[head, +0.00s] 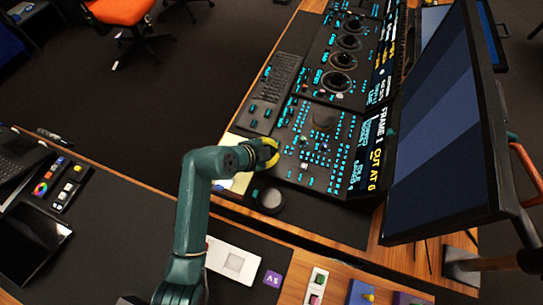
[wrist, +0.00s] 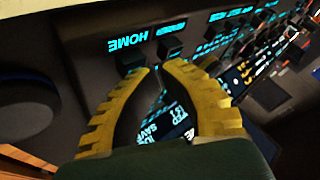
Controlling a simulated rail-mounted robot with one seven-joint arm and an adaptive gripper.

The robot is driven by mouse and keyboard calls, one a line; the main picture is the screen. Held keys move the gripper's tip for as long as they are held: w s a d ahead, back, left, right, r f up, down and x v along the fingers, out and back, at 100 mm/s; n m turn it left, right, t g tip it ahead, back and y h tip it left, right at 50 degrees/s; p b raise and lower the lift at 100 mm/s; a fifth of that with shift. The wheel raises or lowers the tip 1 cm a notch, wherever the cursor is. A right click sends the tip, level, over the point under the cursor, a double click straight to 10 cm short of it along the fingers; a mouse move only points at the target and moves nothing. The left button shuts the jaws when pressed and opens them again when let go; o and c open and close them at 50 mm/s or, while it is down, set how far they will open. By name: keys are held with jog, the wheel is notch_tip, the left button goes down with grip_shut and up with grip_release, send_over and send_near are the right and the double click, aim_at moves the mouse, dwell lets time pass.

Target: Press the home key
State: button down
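The home key (wrist: 131,60) is a small dark key on the black trackball panel (head: 345,150). A glowing cyan HOME label (wrist: 127,40), upside down in the wrist view, lies beside it. My gripper (wrist: 156,67) has yellow ribbed fingers that curve in, with their tips almost together and nothing visible between them. The tips appear just short of the key, slightly to its right in the wrist view; contact cannot be told. In the head view my gripper (head: 270,153) is over the panel's near left corner, and it hides the key.
Another labelled key (wrist: 169,47) is right beside the home key. A keyboard (head: 272,90) lies behind, and a large monitor (head: 440,130) rises at the right.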

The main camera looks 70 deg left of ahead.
jog(key=shift+f, duration=0.35)
dwell(0.3)
jog(key=shift+r+p, duration=0.75)
jog(key=shift+r, duration=0.25)
notch_tip(320, 180, up, 5)
jog(key=p, duration=0.4)
jog(key=shift+r+p, duration=0.1)
jog(key=shift+p, duration=0.2)
dwell(0.3)
